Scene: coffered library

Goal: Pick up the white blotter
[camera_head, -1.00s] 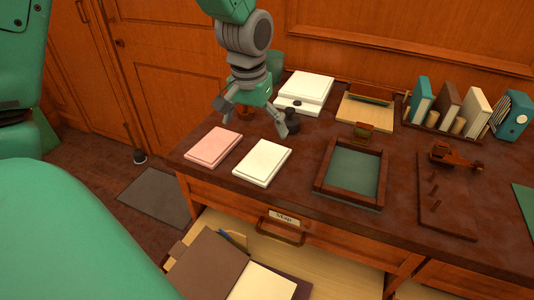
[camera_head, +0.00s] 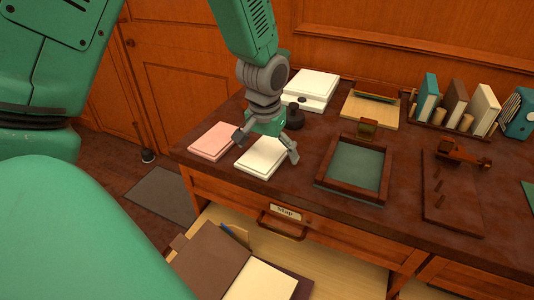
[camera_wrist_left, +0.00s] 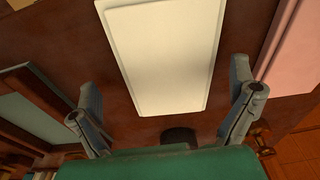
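The white blotter (camera_head: 258,162) is a flat, cream-white pad lying near the front edge of the desk, right of a similar pink pad (camera_head: 211,141). My left gripper (camera_head: 266,148) is over the far part of the white blotter, open, with its fingers spread to either side. In the left wrist view the white blotter (camera_wrist_left: 165,50) lies between and beyond the two open fingers (camera_wrist_left: 166,108), with nothing held. I cannot tell the exact height of the fingertips above the desk. My right gripper is not in view.
A dark wooden tray with a green bottom (camera_head: 325,188) stands to the right. A black inkwell (camera_head: 295,117) and a white stack (camera_head: 323,81) are behind. Books (camera_head: 455,104) stand at the back right. An open drawer (camera_head: 345,268) juts out below the desk front.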

